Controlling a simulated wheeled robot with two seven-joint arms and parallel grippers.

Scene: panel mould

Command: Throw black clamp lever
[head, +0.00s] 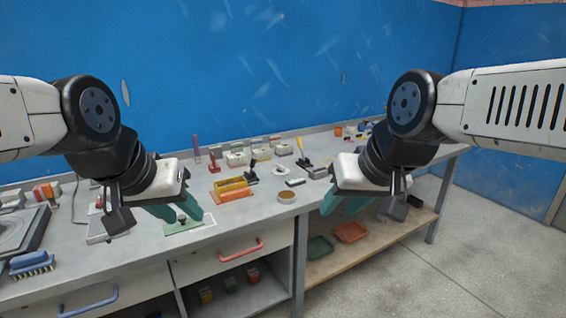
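An orange and yellow panel mould (232,194) sits on the grey workbench (265,222) near the middle. A small black clamp lever (251,175) stands at its right end; its exact position is too small to tell. My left gripper (178,211) is in front and to the left of the mould, with teal fingers apart and nothing visible between them. My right gripper (343,205) is right of the mould, near the bench's front edge. Its teal fingers look apart and empty. Both grippers are clear of the lever.
A red-handled clamp (213,162) and a yellow-handled one (301,152) stand behind. A blue brush (31,262) lies at left. Green (320,247) and red trays (351,232) are on the lower shelf.

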